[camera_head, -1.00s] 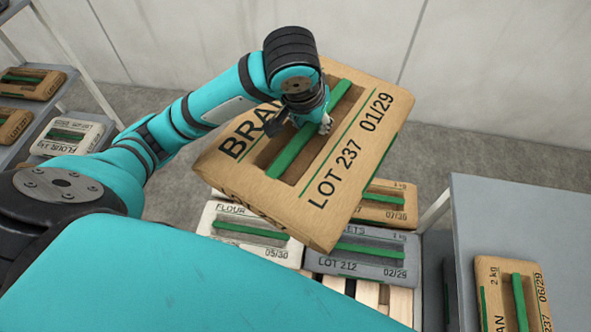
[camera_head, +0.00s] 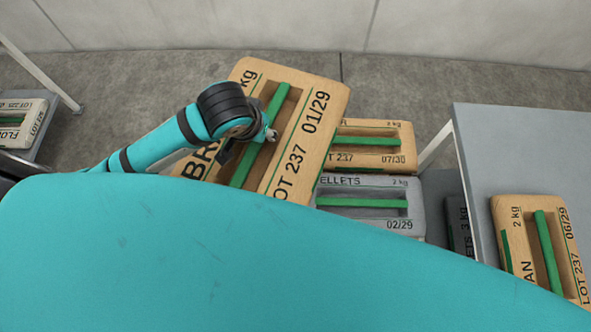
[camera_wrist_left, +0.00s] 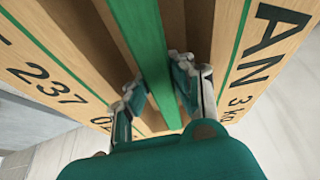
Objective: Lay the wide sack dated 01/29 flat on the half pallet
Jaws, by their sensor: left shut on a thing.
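The wide tan sack dated 01/29 (camera_head: 330,90) hangs tilted in the head view, its lower left part hidden behind my teal body. My left gripper (camera_head: 268,136) is shut on the sack's green handle bar (camera_head: 276,102). In the left wrist view the fingers (camera_wrist_left: 163,88) close on both sides of the green bar (camera_wrist_left: 142,35), over the sack's face (camera_wrist_left: 80,45). The half pallet's slats are hidden now. A grey pellets sack dated 02/29 (camera_head: 350,186) and a tan sack dated 07/30 (camera_head: 400,130) lie just right of the held sack. My right gripper is out of view.
A grey table (camera_head: 520,150) at the right bears a tan sack dated 06/29 (camera_head: 518,232). A dark grey pellets sack (camera_head: 459,225) is partly visible beside the table. A flour sack (camera_head: 35,112) lies on a rack at the left. Bare floor (camera_head: 150,85) shows behind.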

